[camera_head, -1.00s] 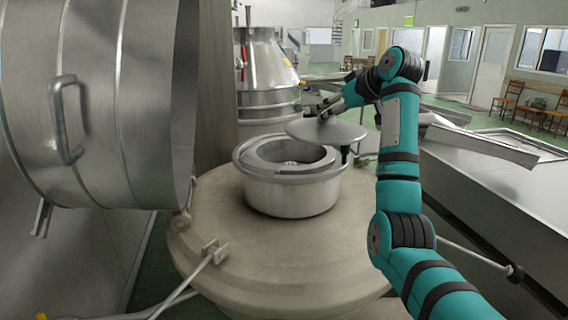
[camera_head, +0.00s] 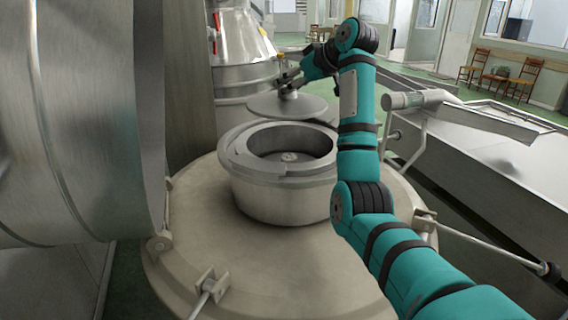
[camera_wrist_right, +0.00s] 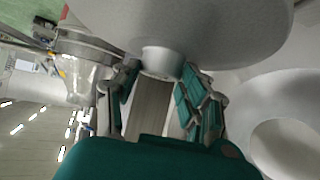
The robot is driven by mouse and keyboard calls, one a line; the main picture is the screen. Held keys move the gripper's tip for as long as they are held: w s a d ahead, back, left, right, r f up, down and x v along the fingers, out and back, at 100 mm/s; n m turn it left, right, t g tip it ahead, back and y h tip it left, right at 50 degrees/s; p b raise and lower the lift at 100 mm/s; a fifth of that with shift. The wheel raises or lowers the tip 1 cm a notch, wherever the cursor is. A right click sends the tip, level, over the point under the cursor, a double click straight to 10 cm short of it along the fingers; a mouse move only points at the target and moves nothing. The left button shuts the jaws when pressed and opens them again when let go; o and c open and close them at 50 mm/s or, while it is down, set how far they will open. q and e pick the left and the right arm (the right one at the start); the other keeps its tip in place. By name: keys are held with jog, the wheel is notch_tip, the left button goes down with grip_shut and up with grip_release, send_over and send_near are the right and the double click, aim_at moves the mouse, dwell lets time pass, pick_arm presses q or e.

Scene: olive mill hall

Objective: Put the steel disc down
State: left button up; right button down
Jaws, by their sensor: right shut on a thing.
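The steel disc (camera_head: 292,107) is a round grey plate with a short knob on top. My right gripper (camera_head: 287,86) is shut on that knob and holds the disc roughly level, just behind the round steel basin (camera_head: 277,207). In the right wrist view the disc (camera_wrist_right: 205,30) fills the top, with its knob (camera_wrist_right: 162,62) between the fingers of the right gripper (camera_wrist_right: 160,88). Whether the disc touches anything beneath it I cannot tell. The basin is open and sits on the broad round lid (camera_head: 215,240). My left gripper is not in view.
A large steel drum (camera_head: 75,120) stands close on the left. A cone-topped steel vessel (camera_head: 243,60) is behind the disc. A long steel trough (camera_head: 480,150) runs along the right.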

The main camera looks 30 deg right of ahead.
aim_at(298, 100)
jog(key=f+b, duration=0.1)
jog(key=s+f+b, duration=0.1)
jog(key=f, duration=0.1)
jog(key=shift+s+d, duration=0.1)
jog(key=shift+s, duration=0.05)
jog(key=shift+s+f, duration=0.1)
jog(key=shift+f, duration=0.3)
jog(key=f, duration=0.2)
jog(key=f+p, duration=0.1)
jog(key=f, duration=0.1)
jog(key=f+p, duration=0.1)
jog(key=f, duration=0.1)
jog(key=shift+w+f, duration=0.25)
jog(key=shift+f, duration=0.1)
notch_tip(298, 100, down, 3)
jog(key=shift+f+p, duration=0.15)
jog(key=shift+p, duration=0.35)
jog(key=shift+w+f, duration=0.1)
jog(key=shift+f, duration=0.15)
